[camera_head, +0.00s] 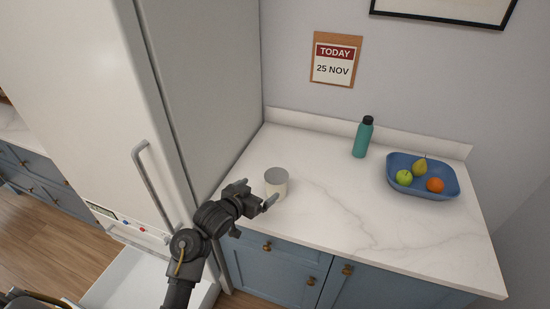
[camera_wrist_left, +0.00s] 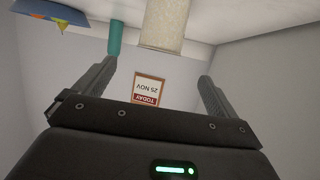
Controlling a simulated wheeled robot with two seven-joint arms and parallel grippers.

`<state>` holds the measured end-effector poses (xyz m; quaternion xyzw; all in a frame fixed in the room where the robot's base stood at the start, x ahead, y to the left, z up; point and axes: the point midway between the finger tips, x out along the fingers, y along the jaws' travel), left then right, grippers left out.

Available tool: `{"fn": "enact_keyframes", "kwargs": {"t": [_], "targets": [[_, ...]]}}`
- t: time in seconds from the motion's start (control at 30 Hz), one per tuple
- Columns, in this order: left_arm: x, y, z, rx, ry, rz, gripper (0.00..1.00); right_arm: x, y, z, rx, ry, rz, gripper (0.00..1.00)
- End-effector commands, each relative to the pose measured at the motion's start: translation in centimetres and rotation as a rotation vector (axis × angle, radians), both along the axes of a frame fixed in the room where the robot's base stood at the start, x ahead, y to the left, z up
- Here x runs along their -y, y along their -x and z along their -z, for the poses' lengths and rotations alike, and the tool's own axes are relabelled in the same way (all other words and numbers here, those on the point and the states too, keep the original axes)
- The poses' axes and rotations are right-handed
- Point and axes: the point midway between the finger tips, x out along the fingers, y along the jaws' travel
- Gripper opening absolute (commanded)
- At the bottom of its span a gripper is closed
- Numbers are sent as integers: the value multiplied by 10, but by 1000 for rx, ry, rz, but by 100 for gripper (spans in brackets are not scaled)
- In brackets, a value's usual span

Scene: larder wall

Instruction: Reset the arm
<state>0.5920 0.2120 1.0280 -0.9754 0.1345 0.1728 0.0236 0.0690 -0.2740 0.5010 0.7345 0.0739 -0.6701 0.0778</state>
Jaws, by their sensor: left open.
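My left gripper (camera_head: 260,192) is open and empty at the front left edge of the counter. Its two fingers (camera_wrist_left: 157,74) stand wide apart in the left wrist view. A cream can with a grey top (camera_head: 276,184) stands upright on the counter, just beyond the fingertips. The can (camera_wrist_left: 165,22) also shows in the left wrist view, at the top, with no finger closed on it. Whether a fingertip touches the can I cannot tell. My right gripper is not in view.
A teal bottle (camera_head: 362,138) and a blue bowl (camera_head: 420,190) with fruit stand further right on the marble counter (camera_head: 335,220). A tall white fridge (camera_head: 100,100) rises on the left, with an open white drawer (camera_head: 125,280) low down. A calendar (camera_head: 336,60) hangs on the wall.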

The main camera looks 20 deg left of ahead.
Motion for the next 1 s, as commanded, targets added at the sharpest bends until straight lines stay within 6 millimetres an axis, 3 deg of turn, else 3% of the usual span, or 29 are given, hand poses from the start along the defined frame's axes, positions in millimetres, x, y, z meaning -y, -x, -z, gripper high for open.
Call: {"fn": "enact_keyframes", "kwargs": {"t": [0.17, 0.27, 0.4, 0.6, 1.0], "targets": [[-2, 7, 6, -21, -11, -9, 96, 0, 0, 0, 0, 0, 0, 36], [-9, 35, 28, -99, -52, -34, 96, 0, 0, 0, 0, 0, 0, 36], [-23, 112, 70, -302, -139, -89, 96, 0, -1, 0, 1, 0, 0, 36], [-32, 208, 100, -543, -203, -123, 96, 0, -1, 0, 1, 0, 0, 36], [-34, 334, 109, -851, -232, -116, 96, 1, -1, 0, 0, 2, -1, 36]]}}
